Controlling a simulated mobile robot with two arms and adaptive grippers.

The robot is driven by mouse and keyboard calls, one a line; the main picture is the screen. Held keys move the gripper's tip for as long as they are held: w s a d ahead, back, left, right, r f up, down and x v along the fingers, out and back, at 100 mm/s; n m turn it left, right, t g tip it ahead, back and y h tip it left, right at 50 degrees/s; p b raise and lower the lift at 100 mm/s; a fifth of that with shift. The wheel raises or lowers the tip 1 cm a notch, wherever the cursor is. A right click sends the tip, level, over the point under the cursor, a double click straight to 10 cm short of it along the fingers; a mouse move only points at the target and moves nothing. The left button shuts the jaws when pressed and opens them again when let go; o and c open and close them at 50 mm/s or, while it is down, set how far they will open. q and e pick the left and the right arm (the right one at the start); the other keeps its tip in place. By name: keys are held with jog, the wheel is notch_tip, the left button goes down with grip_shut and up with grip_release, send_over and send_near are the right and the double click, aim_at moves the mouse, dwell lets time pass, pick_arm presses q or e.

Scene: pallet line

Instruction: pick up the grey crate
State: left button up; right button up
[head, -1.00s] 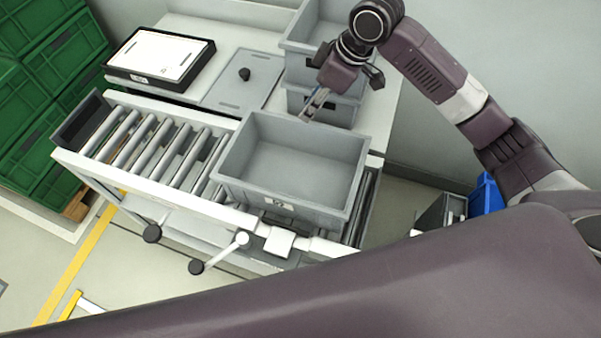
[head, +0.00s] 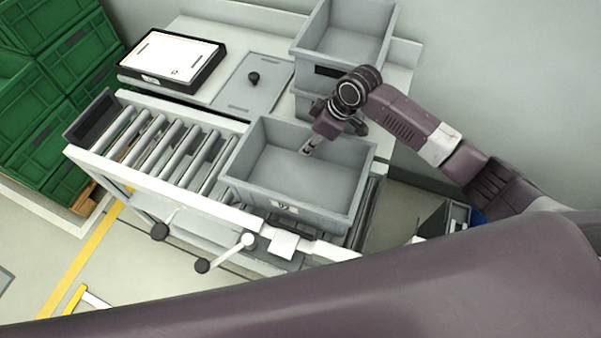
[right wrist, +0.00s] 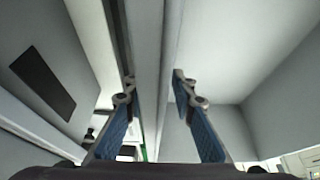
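The grey crate (head: 262,194) is open-topped and looks empty. It sits on the right end of the roller conveyor. My right gripper (head: 309,146) is at its far wall, fingers pointing down. In the right wrist view the right gripper (right wrist: 154,95) is open, with one blue-padded finger on each side of a grey crate wall (right wrist: 148,40). I see a gap on each side of that wall; whether the fingertips touch it I cannot tell. My left gripper is not in view.
Other grey crates (head: 345,43) are stacked on the table behind. A black-edged tray (head: 172,60) and a grey lid (head: 252,92) lie to their left. Green crates (head: 60,120) stand at far left. The conveyor rollers (head: 172,150) left of the crate are clear.

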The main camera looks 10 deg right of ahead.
jog(key=shift+x, duration=0.9)
grip_shut()
jog(key=shift+r, duration=0.1)
